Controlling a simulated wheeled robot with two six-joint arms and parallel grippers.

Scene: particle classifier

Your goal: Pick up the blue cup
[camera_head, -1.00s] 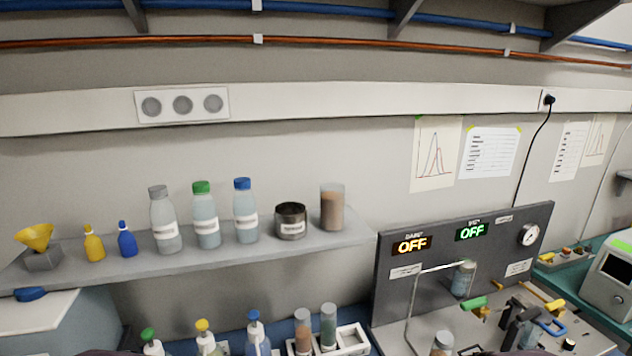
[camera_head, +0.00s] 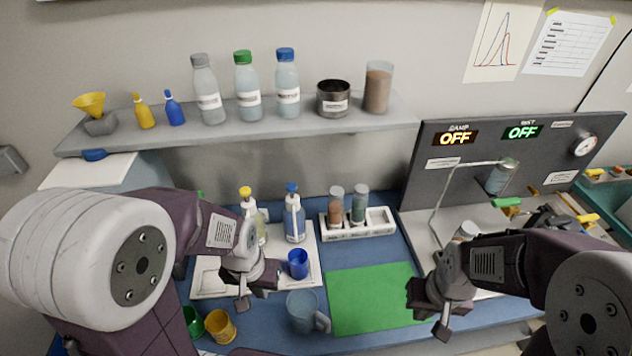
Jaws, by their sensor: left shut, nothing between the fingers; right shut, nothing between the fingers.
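A small blue cup (camera_head: 298,264) stands upright on the white tray (camera_head: 210,282) at the middle of the bench. My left gripper (camera_head: 256,291) is just left of the cup and looks apart from it. It is shut and empty. My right gripper (camera_head: 430,318) is shut and empty near the right edge of the green mat (camera_head: 368,298), well right of the cup.
A clear mug (camera_head: 303,312) stands in front of the blue cup. Bottles with yellow (camera_head: 247,205) and blue (camera_head: 294,215) tops stand behind it. Yellow (camera_head: 220,326) and green (camera_head: 193,322) cups stand front left. A white rack (camera_head: 375,222) holds two vials. The mat is clear.

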